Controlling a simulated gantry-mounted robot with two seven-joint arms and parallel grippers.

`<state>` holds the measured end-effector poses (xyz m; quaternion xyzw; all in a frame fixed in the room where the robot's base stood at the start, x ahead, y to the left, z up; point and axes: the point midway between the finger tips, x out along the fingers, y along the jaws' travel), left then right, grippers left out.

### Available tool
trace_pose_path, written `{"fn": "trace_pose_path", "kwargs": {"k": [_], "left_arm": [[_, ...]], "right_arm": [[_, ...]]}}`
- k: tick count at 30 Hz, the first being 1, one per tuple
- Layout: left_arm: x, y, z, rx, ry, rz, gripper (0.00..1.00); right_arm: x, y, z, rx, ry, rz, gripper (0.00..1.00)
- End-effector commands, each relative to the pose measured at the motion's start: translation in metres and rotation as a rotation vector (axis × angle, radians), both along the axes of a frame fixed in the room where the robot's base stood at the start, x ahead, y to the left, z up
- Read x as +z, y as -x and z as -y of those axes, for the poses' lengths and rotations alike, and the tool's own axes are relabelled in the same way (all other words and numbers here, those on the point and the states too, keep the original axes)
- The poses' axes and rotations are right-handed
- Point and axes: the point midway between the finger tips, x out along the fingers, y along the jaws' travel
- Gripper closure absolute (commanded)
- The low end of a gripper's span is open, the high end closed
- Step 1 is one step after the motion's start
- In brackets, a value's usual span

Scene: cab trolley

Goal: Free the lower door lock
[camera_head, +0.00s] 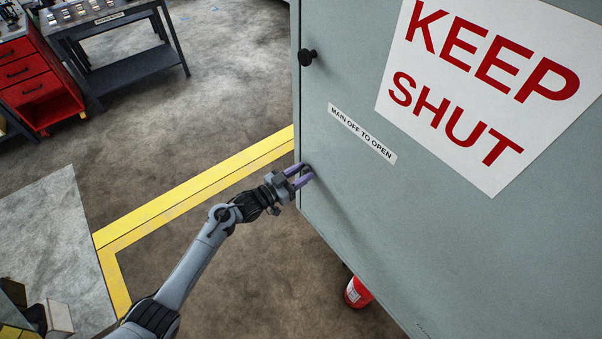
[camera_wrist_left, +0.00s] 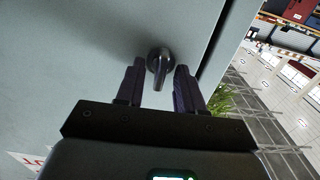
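The grey cabinet door (camera_head: 430,220) fills the right of the head view. Its upper lock (camera_head: 308,57) is a black knob near the door's left edge. The lower lock (camera_head: 306,169) is mostly hidden behind my left gripper (camera_head: 302,175). In the left wrist view the lower lock (camera_wrist_left: 158,58) is a dark turn handle with a round base, its lever pointing toward my gripper. My left gripper (camera_wrist_left: 158,72) is open, with one purple finger on each side of the lever. Gaps show beside the lever; I cannot tell whether either finger touches it. My right gripper is not in view.
A "MAIN OFF TO OPEN" label (camera_head: 362,133) and a "KEEP SHUT" sign (camera_head: 490,85) are on the door. A red cylinder (camera_head: 357,292) stands low by the cabinet. A red drawer unit (camera_head: 35,85) and dark bench (camera_head: 125,65) stand at upper left. The floor between is clear.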

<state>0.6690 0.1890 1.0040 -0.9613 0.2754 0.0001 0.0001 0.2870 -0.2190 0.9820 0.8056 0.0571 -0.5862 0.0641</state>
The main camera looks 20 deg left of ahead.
Motion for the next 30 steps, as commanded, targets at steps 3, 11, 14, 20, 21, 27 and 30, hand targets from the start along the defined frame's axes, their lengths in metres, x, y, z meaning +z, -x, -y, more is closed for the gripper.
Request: {"fn": "trace_pose_path", "kwargs": {"k": [3, 11, 14, 20, 21, 27, 30], "left_arm": [[0.0, 0.0, 0.0, 0.0, 0.0, 0.0, 0.73], [0.0, 0.0, 0.0, 0.0, 0.0, 0.0, 1.0], [0.0, 0.0, 0.0, 0.0, 0.001, -0.001, 1.0], [0.001, 0.0, 0.0, -0.001, 0.022, -0.014, 1.0], [0.001, 0.0, 0.0, -0.001, 0.031, -0.019, 1.0], [0.002, 0.0, -0.001, 0.0, 0.117, -0.072, 1.0], [0.003, -0.001, -0.001, 0.0, 0.182, -0.112, 1.0]], "right_arm": [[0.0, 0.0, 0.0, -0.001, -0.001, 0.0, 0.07], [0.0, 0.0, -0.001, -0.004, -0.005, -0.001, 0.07], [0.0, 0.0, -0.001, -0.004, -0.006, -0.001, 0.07], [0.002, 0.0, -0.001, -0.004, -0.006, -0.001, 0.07], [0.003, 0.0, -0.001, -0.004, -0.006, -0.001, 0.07], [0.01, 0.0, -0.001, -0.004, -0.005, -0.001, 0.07], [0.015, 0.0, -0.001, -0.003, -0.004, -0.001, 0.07]]}}
